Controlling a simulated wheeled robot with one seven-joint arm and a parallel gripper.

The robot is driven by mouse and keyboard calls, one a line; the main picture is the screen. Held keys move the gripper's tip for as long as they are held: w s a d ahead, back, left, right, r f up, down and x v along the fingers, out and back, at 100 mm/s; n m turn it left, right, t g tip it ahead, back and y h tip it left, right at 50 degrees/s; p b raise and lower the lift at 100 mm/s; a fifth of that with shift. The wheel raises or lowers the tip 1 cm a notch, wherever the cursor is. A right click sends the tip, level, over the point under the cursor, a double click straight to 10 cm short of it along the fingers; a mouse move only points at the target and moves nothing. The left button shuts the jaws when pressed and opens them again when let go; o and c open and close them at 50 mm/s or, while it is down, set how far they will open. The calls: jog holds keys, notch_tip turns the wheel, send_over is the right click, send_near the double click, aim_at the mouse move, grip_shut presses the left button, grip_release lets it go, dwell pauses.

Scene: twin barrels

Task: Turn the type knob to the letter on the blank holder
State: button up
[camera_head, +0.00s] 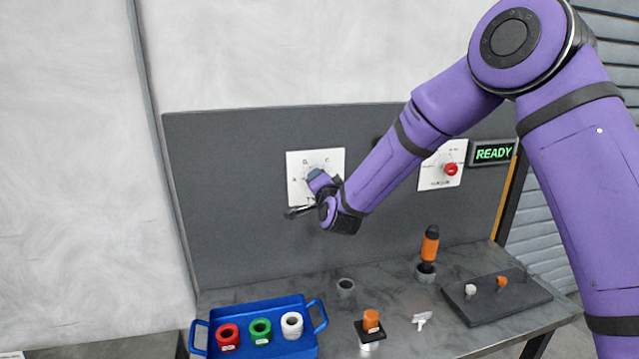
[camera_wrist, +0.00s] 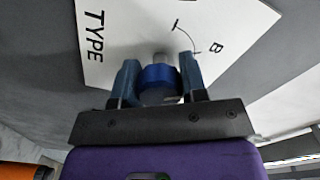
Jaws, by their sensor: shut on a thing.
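The type knob (camera_wrist: 158,78) is blue and sits on a white plate (camera_head: 296,192) on the grey panel. In the wrist view the plate reads TYPE, with a B and part of an arc beside the knob. My gripper (camera_wrist: 158,80) is shut on the knob, one finger on each side. In the head view my gripper (camera_head: 316,177) covers part of the plate. Letters show around the knob there, but they are small, and I cannot tell which one it points to. I cannot tell which object is the blank holder or read its letter.
A blue tray (camera_head: 262,309) holds red, green and white rings. An orange-topped black piece (camera_head: 370,330), a grey ring (camera_head: 345,287) and an orange-handled tool (camera_head: 429,248) stand on the bench. A red knob (camera_head: 450,169) is to the right, beside a READY display (camera_head: 492,153).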

dwell(0.5)
jog(key=o, duration=0.9)
jog(key=v, duration=1.1)
jog(key=shift+w, duration=0.1)
